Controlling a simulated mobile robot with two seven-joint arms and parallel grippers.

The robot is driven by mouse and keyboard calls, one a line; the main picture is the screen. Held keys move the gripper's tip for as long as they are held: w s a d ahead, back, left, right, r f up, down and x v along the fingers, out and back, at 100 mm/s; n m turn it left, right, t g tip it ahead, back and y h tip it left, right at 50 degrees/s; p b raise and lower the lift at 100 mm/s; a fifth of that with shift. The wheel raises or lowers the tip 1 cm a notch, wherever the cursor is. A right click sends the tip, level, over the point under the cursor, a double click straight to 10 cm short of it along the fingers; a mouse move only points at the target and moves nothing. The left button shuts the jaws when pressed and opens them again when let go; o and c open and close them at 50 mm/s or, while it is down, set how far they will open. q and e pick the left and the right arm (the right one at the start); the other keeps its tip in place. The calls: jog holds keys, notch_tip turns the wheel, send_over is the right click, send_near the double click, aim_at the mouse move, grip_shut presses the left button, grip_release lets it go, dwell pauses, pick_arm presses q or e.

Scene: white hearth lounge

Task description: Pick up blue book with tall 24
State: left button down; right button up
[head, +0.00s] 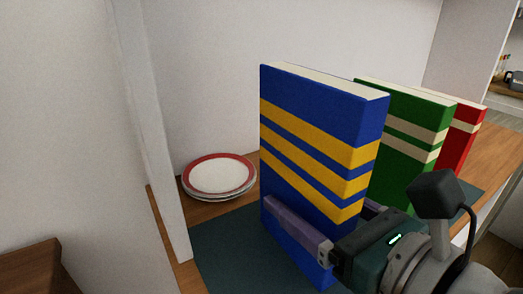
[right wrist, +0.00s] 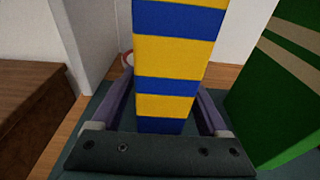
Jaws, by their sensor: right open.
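A tall blue book (head: 312,115) with yellow bands stands upright on a dark mat (head: 222,248). My right gripper (head: 318,206) is open around its lower part, one finger on each side of the book. In the right wrist view the blue book (right wrist: 177,88) stands between the two purple fingers, with a slight gap at the right finger low down; whether the left finger touches it I cannot tell. The far fingertip is hidden behind the book. My left gripper is not in view.
A green book (head: 412,135) stands close on the right, beside the right finger, with a red book (head: 468,130) beyond it. Stacked plates (head: 220,174) with a red rim lie at the back left. A white upright panel (head: 160,140) stands at the left.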

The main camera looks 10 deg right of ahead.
jog(key=shift+w+a, duration=0.2)
jog(key=shift+w, duration=0.35)
grip_shut()
dwell(1.0)
